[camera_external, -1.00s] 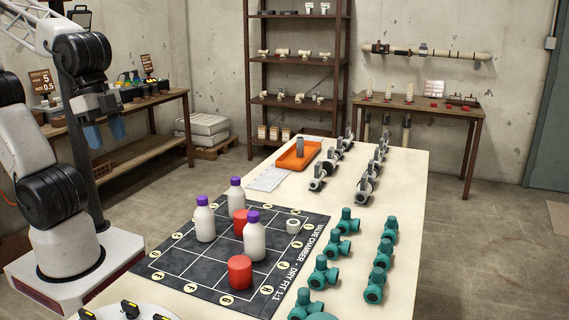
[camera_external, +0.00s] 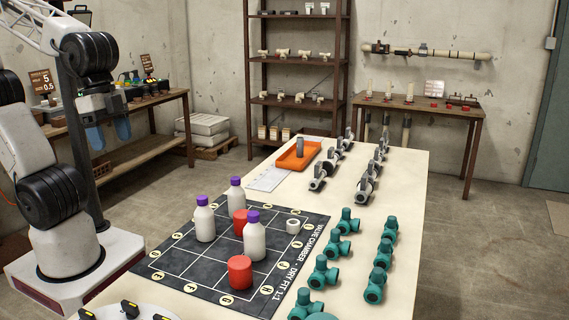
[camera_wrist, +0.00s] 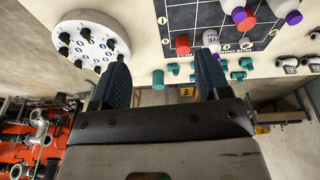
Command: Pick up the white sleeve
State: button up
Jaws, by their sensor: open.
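The white sleeve (camera_external: 293,226) is a short white ring on the dark gridded mat (camera_external: 178,262), near its right edge beside the printed lettering. My gripper (camera_external: 108,133) is open and empty, with blue fingers, raised well to the left of the mat and far from the sleeve. In the wrist view its two fingers (camera_wrist: 165,68) stand wide apart with nothing between them.
White bottles with purple caps (camera_external: 254,237) and red cylinders (camera_external: 240,273) stand on the mat left of the sleeve. Teal fittings (camera_external: 324,273) line the table to the right. An orange tray (camera_external: 284,163) lies at the far end.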

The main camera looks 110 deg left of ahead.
jog(key=w+a+f+n+g+h, duration=0.1)
jog(key=w+a+f+n+h, duration=0.15)
jog(key=w, duration=0.35)
jog(key=w+a+f+n+g+h, duration=0.1)
jog(key=w+a+n+g, duration=0.15)
jog(key=w+n, duration=0.2)
jog(key=n+t+h, duration=0.7)
jog(key=n+h, duration=0.1)
jog(key=n, duration=0.8)
send_near(294, 226)
jog(key=shift+a+f, duration=0.4)
jog(key=shift+a, duration=0.1)
jog(key=shift+x, duration=1.35)
jog(key=shift+d, duration=0.1)
jog(key=shift+x, duration=2.5)
